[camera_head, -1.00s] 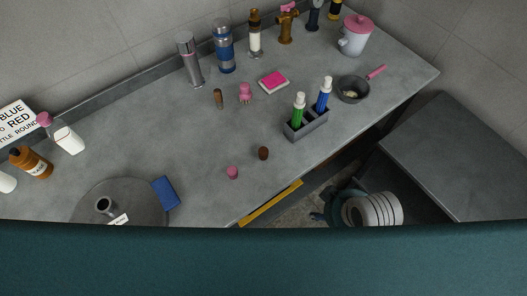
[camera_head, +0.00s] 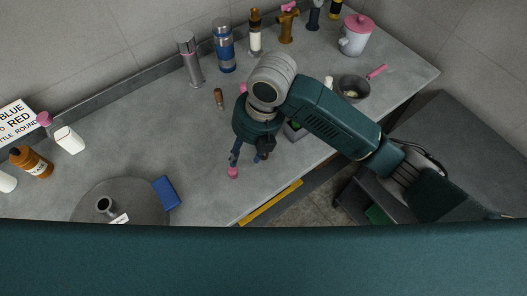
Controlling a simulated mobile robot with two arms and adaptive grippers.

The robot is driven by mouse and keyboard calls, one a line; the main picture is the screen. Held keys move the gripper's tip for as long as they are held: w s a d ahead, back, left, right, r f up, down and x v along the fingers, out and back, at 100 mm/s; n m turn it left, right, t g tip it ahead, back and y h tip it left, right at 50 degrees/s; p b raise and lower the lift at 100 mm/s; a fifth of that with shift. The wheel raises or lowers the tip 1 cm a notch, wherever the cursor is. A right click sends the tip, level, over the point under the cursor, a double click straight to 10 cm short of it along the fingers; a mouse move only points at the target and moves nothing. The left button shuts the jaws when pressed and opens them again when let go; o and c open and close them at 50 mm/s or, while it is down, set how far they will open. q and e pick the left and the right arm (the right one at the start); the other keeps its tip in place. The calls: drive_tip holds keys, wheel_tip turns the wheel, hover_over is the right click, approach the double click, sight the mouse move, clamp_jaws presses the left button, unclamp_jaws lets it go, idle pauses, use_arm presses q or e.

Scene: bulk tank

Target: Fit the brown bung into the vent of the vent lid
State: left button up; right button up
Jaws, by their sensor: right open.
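The round grey vent lid (camera_head: 150,207) lies on the counter at the lower left, partly cut off by my body. Its short upright vent (camera_head: 104,205) has an open dark top, with a white tag beside it. My right gripper (camera_head: 248,158) points down over the counter's front part, its fingers apart. The small brown bung, seen earlier on the counter here, cannot be made out clearly; the gripper covers its spot. A pink bung (camera_head: 233,173) stands just in front of the left finger. My left gripper is not in view.
A blue block (camera_head: 166,192) lies against the lid's right edge. Bottles (camera_head: 68,139) stand at the left, flasks (camera_head: 224,47) along the back. A brown peg (camera_head: 219,98) stands behind the gripper, a pan (camera_head: 353,88) at the right. The counter between lid and gripper is mostly clear.

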drive_tip(key=w+d+r+n+h, duration=0.3)
drive_tip(key=w+d+r+n, duration=0.1)
drive_tip(key=w+d+n, duration=0.15)
drive_tip(key=shift+n, duration=0.55)
drive_tip(key=f, duration=0.3)
drive_tip(key=f+p, duration=0.1)
drive_tip(key=f, duration=0.1)
drive_tip(key=shift+s+a+f, duration=0.2)
drive_tip(key=shift+s, duration=0.05)
drive_tip(key=shift+f+p, duration=0.4)
drive_tip(key=shift+f, duration=0.2)
drive_tip(key=f, duration=0.1)
drive_tip(key=f+p, duration=0.1)
drive_tip(key=f, duration=0.1)
drive_tip(key=shift+s+a+f, duration=0.1)
drive_tip(key=shift+a+f, duration=0.1)
drive_tip(key=shift+f, duration=0.5)
drive_tip(key=shift+c, duration=0.6)
drive_tip(key=c, duration=0.9)
